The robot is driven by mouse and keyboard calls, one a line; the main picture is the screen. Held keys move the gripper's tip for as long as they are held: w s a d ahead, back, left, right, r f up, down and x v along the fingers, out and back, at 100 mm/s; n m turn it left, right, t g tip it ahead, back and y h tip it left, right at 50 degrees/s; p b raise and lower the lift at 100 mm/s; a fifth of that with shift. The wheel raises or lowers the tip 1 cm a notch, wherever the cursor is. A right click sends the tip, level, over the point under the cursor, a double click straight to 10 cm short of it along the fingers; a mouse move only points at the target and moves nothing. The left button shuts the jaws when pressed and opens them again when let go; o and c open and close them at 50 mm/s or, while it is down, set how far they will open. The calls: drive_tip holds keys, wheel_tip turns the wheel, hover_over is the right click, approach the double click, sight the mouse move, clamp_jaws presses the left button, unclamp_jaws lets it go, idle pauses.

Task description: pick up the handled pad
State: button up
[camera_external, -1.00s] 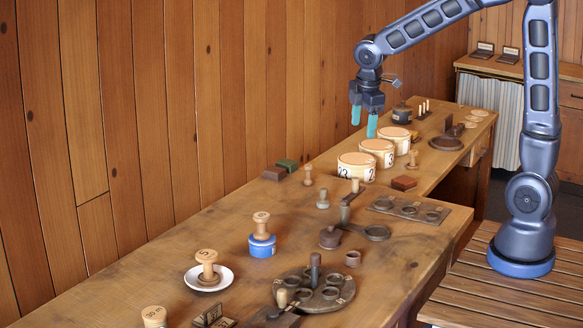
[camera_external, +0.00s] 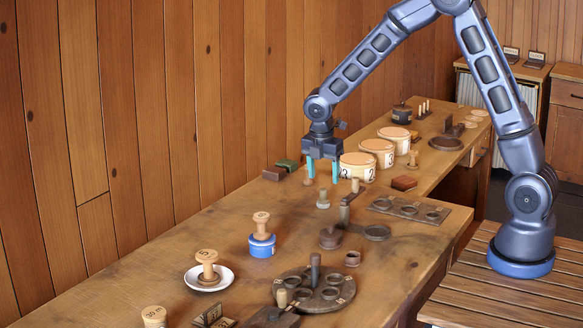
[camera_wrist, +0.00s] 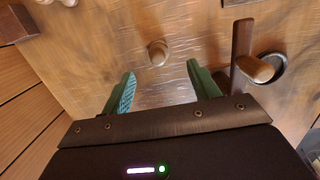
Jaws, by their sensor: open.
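I cannot tell for certain which thing is the handled pad. A dark round disc with an upright block-like handle (camera_external: 446,143) fits best; it lies at the far right of the bench in the external view. My gripper (camera_external: 323,171) is open and empty, pointing down beside the front white tub (camera_external: 356,167), well short of that disc. In the wrist view my gripper (camera_wrist: 163,88) has its teal fingers spread. A small pale turned peg (camera_wrist: 158,52) shows beyond the fingertips, between their lines, not gripped.
Nearer are a blue-based spool (camera_external: 262,238), a white saucer (camera_external: 223,284) and a holed disc (camera_external: 335,301).

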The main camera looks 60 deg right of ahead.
sight(323, 189)
drive_tip(key=shift+w+d+f, duration=0.1)
drive_tip(key=shift+d+f, duration=0.05)
drive_tip(key=shift+f, duration=1.25)
drive_tip(key=shift+d+f, duration=0.15)
drive_tip(key=shift+f, duration=1.2)
drive_tip(key=shift+w+d+f, duration=0.1)
drive_tip(key=shift+d+f, duration=0.05)
drive_tip(key=shift+f, duration=1.25)
drive_tip(key=c, duration=1)
